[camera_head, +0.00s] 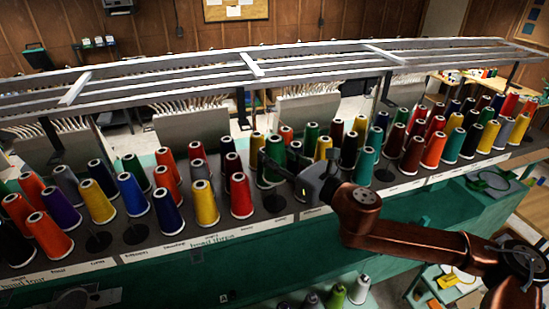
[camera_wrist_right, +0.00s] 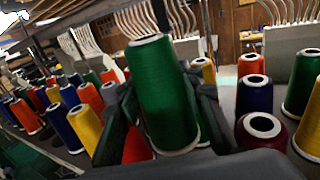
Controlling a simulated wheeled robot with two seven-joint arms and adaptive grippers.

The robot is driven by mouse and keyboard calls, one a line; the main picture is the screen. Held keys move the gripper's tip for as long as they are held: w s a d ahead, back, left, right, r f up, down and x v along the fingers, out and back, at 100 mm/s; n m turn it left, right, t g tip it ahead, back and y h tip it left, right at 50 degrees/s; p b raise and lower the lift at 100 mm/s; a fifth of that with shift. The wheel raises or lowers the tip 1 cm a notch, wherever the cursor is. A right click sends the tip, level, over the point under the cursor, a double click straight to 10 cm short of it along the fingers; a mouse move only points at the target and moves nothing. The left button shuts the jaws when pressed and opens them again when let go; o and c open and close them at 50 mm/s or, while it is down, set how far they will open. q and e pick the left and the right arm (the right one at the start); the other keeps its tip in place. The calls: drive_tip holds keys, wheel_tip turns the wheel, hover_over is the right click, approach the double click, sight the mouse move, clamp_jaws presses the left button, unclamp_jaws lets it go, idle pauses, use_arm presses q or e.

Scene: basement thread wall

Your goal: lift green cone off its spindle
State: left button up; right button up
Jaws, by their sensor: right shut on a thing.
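A green thread cone (camera_head: 270,163) with a white top ring stands in the middle of the rack in the head view. My right gripper (camera_head: 287,164) reaches it from the right and is shut around it. In the right wrist view the green cone (camera_wrist_right: 166,95) fills the middle, held between the two dark fingers, its pale bottom rim showing. It looks roughly upright, leaning slightly in the wrist view. Its spindle is hidden, and I cannot tell how high its base is. A bare dark disc (camera_head: 275,203) shows just in front of it. My left gripper is out of view.
Cones crowd close around: a red one (camera_head: 241,196) to the left, a dark one (camera_head: 233,170) behind it, and a dark red one (camera_wrist_right: 262,132) right in the wrist view. A pale metal rail frame (camera_head: 250,66) runs above and behind. Bare discs (camera_head: 135,233) show at front left.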

sight(282, 144)
drive_tip(key=shift+r, duration=0.1)
wheel_tip(282, 144, up, 4)
drive_tip(key=p, duration=0.3)
drive_tip(key=shift+p, duration=0.4)
drive_tip(key=shift+s+r, duration=0.1)
drive_tip(key=shift+s, duration=0.05)
drive_tip(key=shift+r, duration=0.1)
drive_tip(key=shift+d, duration=0.1)
